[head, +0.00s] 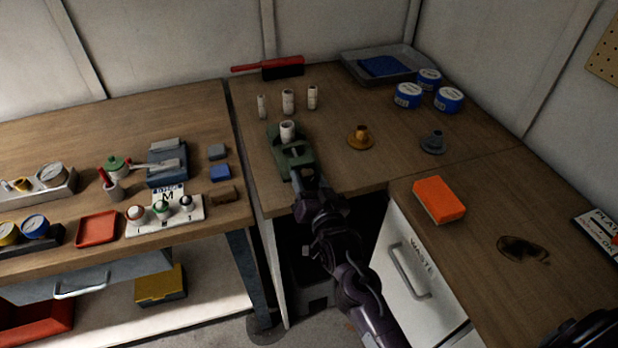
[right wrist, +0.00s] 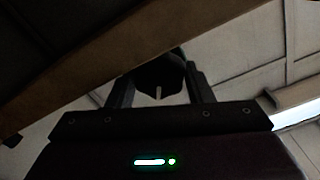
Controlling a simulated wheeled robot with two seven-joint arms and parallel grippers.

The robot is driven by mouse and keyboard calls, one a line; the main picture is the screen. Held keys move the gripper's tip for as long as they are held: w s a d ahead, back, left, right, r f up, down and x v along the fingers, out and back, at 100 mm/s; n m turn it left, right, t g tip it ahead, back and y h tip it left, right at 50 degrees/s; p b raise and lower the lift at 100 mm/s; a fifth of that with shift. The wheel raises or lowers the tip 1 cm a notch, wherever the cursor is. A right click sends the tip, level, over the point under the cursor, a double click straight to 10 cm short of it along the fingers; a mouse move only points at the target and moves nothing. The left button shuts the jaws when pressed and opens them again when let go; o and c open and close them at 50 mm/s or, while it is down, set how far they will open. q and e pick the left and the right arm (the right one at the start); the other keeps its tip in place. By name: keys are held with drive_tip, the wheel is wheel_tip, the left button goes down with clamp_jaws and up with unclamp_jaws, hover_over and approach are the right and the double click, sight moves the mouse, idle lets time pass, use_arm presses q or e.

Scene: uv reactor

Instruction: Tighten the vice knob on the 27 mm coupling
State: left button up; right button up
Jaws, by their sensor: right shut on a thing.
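The green vice (head: 297,160) stands at the front edge of the back bench. A white coupling (head: 288,131) sits upright in it; I cannot read its size. My right gripper (head: 308,190) reaches up to the front of the vice and hides the knob in the head view. In the right wrist view the dark round knob (right wrist: 160,74), with a pale line on its face, lies between the two fingers of my right gripper (right wrist: 161,88), which are shut on it.
Several white cylinders (head: 288,101) stand behind the vice. A brass flanged part (head: 360,137) and a grey one (head: 432,143) stand to its right, with blue-banded tins (head: 448,100) beyond. An orange block (head: 439,199) lies on the right bench. The left bench (head: 120,106) is crowded.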

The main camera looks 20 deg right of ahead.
drive_tip(key=shift+m, duration=0.3)
drive_tip(key=o, duration=1)
drive_tip(key=s+b, duration=0.1)
drive_tip(key=s, duration=0.6)
drive_tip(key=shift+s+d, duration=0.15)
drive_tip(key=shift+s, duration=0.25)
